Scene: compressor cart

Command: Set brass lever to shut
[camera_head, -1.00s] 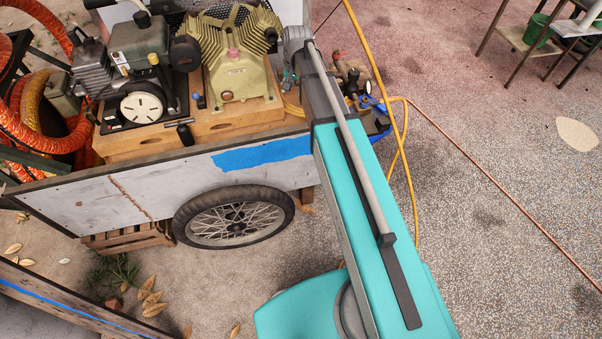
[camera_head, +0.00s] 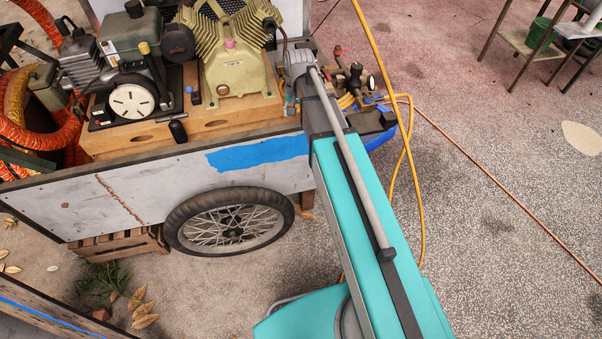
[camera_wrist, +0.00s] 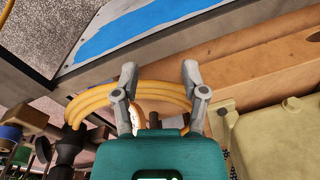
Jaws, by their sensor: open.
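I cannot pick out the brass lever with certainty in either view. A cluster of valves and fittings (camera_head: 355,82), with a black knob and a small round gauge, stands at the cart's right end in the head view, partly behind my arm. In the wrist view, brownish fittings (camera_wrist: 27,115) and a black knob (camera_wrist: 70,148) lie at the lower left, cut off by the frame. My gripper (camera_wrist: 159,72) is open, with its fingers apart and a coiled yellow hose (camera_wrist: 150,92) behind and between them. It holds nothing visible. In the head view my arm hides it.
The cart (camera_head: 90,205) has a grey side panel with blue tape (camera_head: 258,154). A green-yellow compressor (camera_head: 228,60) and a dark motor unit (camera_head: 130,45) sit on its wooden base. A yellow hose (camera_head: 415,190) hangs beside my arm. Open speckled floor lies to the right.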

